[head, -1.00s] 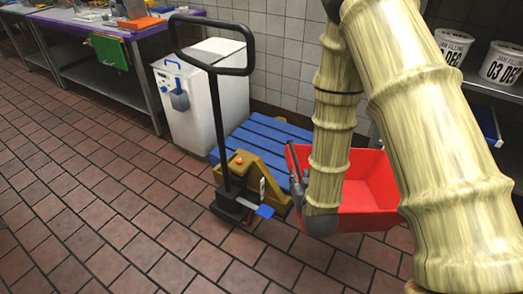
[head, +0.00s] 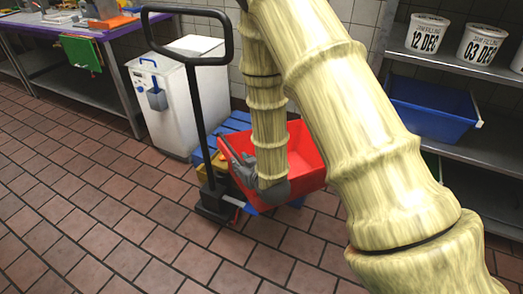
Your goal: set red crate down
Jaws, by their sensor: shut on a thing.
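The red crate (head: 307,157) is in the middle of the head view, open side up, partly hidden behind my arm. My gripper (head: 238,160) is at the crate's left side and is shut on its rim; the fingertips are small and partly hidden by my wrist. The crate appears in front of and over the right part of a blue pallet (head: 237,121). I cannot tell whether its underside touches anything.
A pallet truck with a black handle (head: 190,60) stands left of the crate. A white machine (head: 178,90) is behind it. A shelf at the right holds a blue crate (head: 432,106) and white tubs (head: 428,33). The tiled floor (head: 110,210) at front left is clear.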

